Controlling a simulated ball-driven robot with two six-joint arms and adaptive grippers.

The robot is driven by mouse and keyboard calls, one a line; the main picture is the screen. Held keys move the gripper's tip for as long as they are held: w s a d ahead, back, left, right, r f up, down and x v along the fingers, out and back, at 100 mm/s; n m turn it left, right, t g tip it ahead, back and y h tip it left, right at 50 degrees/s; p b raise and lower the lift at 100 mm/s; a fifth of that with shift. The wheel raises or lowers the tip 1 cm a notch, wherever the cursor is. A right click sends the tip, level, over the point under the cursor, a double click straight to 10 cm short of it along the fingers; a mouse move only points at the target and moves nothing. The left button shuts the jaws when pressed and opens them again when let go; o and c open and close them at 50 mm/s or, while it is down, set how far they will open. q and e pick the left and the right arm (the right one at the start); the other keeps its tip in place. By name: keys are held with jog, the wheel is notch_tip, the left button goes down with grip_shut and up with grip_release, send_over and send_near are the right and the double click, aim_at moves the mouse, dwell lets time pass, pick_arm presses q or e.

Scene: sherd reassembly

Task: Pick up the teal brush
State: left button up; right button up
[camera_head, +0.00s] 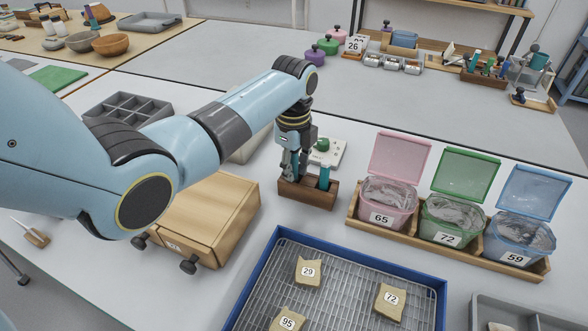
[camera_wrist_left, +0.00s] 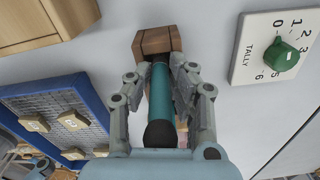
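The teal brush (camera_wrist_left: 159,97) stands in a wooden holder (camera_wrist_left: 155,42), its dark end toward the camera in the left wrist view. My left gripper (camera_wrist_left: 162,74) is over the holder with a finger on each side of the teal handle. The fingers look spread, with a gap between the left one and the handle. In the head view my left gripper (camera_head: 291,172) points down at the left part of the holder (camera_head: 308,194). A teal handle (camera_head: 325,177) shows at the holder's right part. My right gripper is not in view.
A tally board with a green knob (camera_head: 322,144) lies behind the holder. A wooden drawer box (camera_head: 212,213) stands left, lidded tubs (camera_head: 386,203) right. A blue-rimmed tray (camera_head: 343,262) with numbered sherds lies in front. Some bare table lies between holder and tray.

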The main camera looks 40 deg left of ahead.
pick_arm(q)
grip_shut()
jog(key=shift+r, duration=0.15)
notch_tip(320, 180, up, 10)
jog(key=shift+f+p, duration=0.1)
jog(key=shift+p, duration=0.45)
dwell(0.4)
